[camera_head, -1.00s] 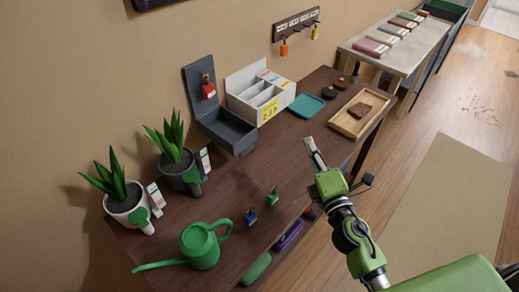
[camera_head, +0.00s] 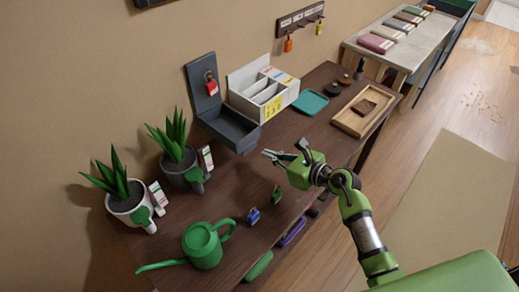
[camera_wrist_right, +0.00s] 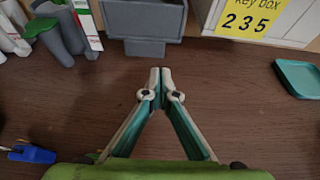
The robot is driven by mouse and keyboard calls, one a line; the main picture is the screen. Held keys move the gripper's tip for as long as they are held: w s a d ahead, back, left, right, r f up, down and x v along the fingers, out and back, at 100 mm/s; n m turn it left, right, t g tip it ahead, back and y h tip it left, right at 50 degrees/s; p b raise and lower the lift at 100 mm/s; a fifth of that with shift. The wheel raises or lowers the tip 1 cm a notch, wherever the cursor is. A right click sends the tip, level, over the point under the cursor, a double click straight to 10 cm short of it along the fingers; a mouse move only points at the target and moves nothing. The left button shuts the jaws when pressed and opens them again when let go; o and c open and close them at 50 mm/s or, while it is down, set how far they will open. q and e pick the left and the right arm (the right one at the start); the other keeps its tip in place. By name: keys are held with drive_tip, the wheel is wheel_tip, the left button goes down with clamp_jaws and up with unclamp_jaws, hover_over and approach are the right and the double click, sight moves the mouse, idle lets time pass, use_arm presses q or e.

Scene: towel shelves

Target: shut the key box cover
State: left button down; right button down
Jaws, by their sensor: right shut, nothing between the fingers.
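The key box (camera_head: 232,132) is a dark grey open box on the brown table, near the wall. Its cover (camera_head: 201,72) stands upright at the back, with a red key tag (camera_head: 212,87) hanging on its inner face. The lower front of the box (camera_wrist_right: 145,47) shows at the top of the right wrist view. My right gripper (camera_head: 268,155) is in front of the box, above the table and apart from it. Its fingertips (camera_wrist_right: 160,73) meet with nothing between them. My left gripper is not in view.
A white organizer (camera_head: 240,101) with a yellow "key box 235" note stands right of the box. Potted plants (camera_head: 180,158) stand left. A green watering can (camera_head: 203,245) and small blue and green padlocks (camera_head: 253,216) are nearer. A teal tray (camera_head: 310,102) lies right.

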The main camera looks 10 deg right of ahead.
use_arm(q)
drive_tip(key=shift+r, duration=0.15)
use_arm(e)
drive_tip(key=shift+x, duration=2.1)
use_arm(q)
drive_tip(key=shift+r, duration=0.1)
use_arm(e)
drive_tip(key=shift+r, duration=0.15)
